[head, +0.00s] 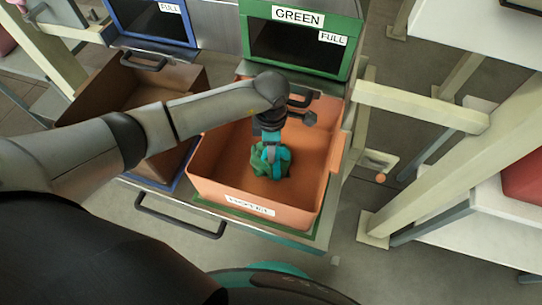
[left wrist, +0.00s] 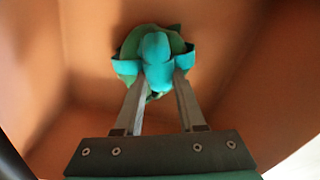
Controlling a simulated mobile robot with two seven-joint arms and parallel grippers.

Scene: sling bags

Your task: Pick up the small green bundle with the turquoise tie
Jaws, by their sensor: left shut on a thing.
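The small green bundle (head: 284,164) with its turquoise tie (head: 268,153) is inside the orange bin (head: 231,188). My left gripper (head: 271,150) reaches down into the bin from above and is shut on the bundle. In the left wrist view the bundle's turquoise tie (left wrist: 156,50) is between the two fingertips of my left gripper (left wrist: 160,78), with green cloth behind it. Whether the bundle touches the bin floor cannot be told. My right gripper is not in view.
The orange bin sits in a pulled-out drawer with a handle (head: 180,217). A brown bin (head: 97,96) stands to the left. Behind are a green-framed opening (head: 300,42) labelled GREEN and FULL and a blue-framed one (head: 152,20). Cream posts and a white shelf (head: 465,222) stand at the right.

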